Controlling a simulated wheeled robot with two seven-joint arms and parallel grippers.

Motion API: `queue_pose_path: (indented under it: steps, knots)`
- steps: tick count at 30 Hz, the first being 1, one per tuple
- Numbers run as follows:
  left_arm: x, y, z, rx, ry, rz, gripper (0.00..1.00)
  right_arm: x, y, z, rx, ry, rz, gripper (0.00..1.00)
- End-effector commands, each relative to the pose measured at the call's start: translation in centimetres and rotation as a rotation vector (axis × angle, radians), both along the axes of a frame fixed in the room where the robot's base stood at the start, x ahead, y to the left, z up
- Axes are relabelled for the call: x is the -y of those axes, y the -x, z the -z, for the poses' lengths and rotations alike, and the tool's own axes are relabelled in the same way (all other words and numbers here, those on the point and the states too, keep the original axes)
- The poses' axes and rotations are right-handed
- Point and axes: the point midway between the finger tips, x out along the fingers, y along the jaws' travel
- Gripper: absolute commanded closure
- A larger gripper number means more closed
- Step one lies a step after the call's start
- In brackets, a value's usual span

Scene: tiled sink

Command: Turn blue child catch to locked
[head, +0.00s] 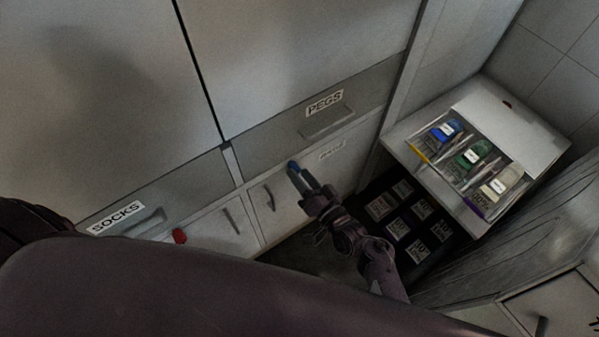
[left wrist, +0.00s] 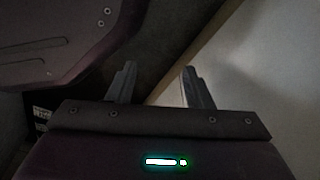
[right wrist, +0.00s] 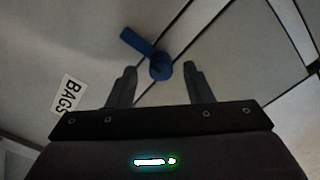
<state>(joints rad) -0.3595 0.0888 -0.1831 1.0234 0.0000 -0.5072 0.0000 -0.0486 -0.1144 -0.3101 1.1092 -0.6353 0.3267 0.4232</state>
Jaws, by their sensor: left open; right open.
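The blue child catch (head: 294,167) is on the cabinet front below the PEGS drawer, just beyond my right gripper (head: 308,183). In the right wrist view the blue catch (right wrist: 157,62) shows a round hub with a lever pointing up and left. The hub lies between and a little beyond the fingertips of my right gripper (right wrist: 160,72), which is open and empty. I cannot tell whether the fingers touch the catch. My left gripper (left wrist: 157,75) is open and empty, facing a pale surface and a dark area; it is not seen in the head view.
A red catch (head: 179,236) is on the cabinet to the left. Drawers labelled SOCKS (head: 115,218) and PEGS (head: 324,103) are above. An open tray (head: 440,172) of brushes and coloured items stands at right.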

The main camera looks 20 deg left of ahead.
Motion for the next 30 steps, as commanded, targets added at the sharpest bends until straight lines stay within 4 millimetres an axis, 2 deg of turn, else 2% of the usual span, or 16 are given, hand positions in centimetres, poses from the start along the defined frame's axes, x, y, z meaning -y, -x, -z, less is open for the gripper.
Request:
queue_pose_path:
  steps: [6, 12, 30]
  knots:
    - [-0.3, 1.6, 0.5, -0.016, -0.002, 0.000, 0.54, 3.1, 2.5, 0.0, -0.003, 0.002, -0.001, 0.54]
    - [-0.4, 2.5, 0.8, -0.022, -0.003, 0.001, 0.54, 4.8, 3.8, 0.0, -0.001, 0.000, 0.001, 0.54]
    - [-0.3, 1.8, 0.7, -0.014, -0.002, 0.002, 0.54, 5.0, 4.0, 0.0, -0.001, -0.001, 0.000, 0.54]
